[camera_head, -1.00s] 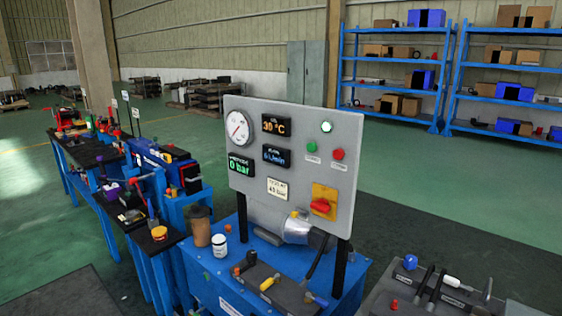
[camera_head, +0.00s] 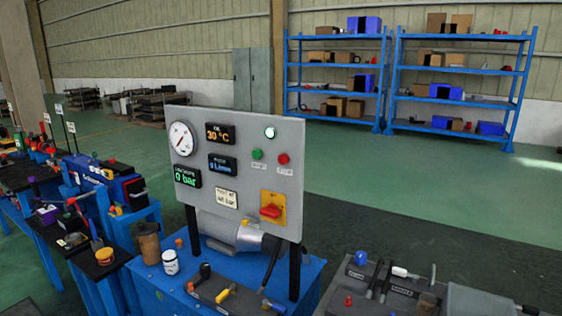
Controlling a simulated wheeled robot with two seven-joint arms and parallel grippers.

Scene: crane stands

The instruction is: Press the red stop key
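The red stop key (camera_head: 283,159) is a small round red button at the upper right of a grey upright control panel (camera_head: 245,133). A green button (camera_head: 257,154) sits just left of it. A small label is under each button. The panel also has a round gauge (camera_head: 181,139), several dark displays and a lit white lamp (camera_head: 270,132). Neither of my grippers is in view, and nothing covers the red key.
The panel stands on black posts over a blue bench (camera_head: 150,277) with a motor, levers, a brown cup (camera_head: 148,243) and a white jar (camera_head: 170,262). A grey valve block (camera_head: 335,296) is at the lower right. Blue shelves (camera_head: 384,80) stand far back. Green floor lies open between.

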